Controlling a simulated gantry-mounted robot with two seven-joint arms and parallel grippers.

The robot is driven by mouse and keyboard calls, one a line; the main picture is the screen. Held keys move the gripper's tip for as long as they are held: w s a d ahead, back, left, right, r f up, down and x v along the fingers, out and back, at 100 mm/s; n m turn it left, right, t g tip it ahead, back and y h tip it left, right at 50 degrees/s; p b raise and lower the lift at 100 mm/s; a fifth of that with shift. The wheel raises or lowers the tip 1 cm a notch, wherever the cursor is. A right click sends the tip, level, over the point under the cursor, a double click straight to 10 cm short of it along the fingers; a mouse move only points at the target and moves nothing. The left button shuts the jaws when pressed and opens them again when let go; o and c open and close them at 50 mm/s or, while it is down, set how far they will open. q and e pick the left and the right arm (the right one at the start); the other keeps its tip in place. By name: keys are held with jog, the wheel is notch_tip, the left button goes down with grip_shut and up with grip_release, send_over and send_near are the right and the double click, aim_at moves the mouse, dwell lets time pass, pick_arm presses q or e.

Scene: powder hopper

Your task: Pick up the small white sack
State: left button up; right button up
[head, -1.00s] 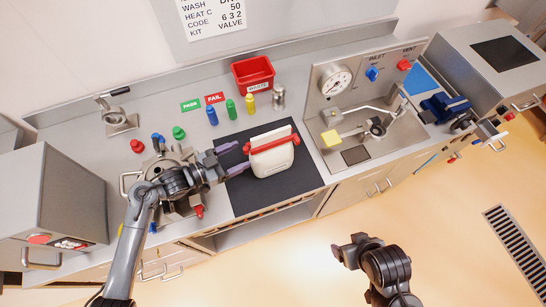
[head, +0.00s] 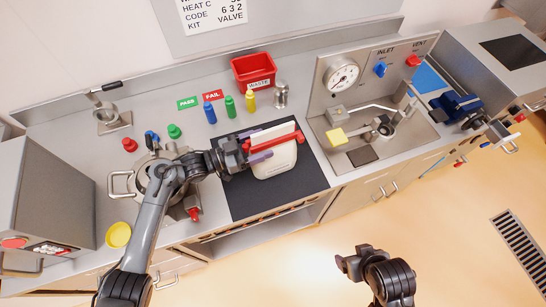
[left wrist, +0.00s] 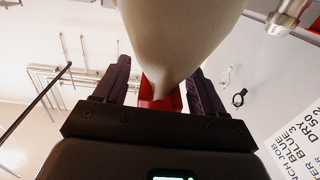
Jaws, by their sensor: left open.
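The small white sack (head: 275,163) stands on the black mat (head: 240,193), with a red clip bar (head: 272,143) across its top. My left gripper (head: 260,146) is open at the sack's left side, its purple fingers reaching alongside the clip bar. In the left wrist view the pale sack (left wrist: 180,35) fills the top middle, and a red part (left wrist: 160,100) lies between the open fingers (left wrist: 160,85). I cannot tell whether the fingers touch it. My right gripper (head: 345,264) is over the floor, away from the counter; its jaws are unclear.
Blue, green and yellow bottles (head: 230,107) and a red waste bin (head: 254,70) stand behind the mat. A steel pot (head: 157,180) is left of it, under my left arm. A gauge panel with valves (head: 341,74) stands right. A yellow disc (head: 118,235) lies front left.

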pick_arm(q)
jog(key=shift+w+d, duration=0.1)
jog(key=shift+d, duration=0.15)
grip_shut()
dwell(0.3)
jog(key=shift+r, duration=0.1)
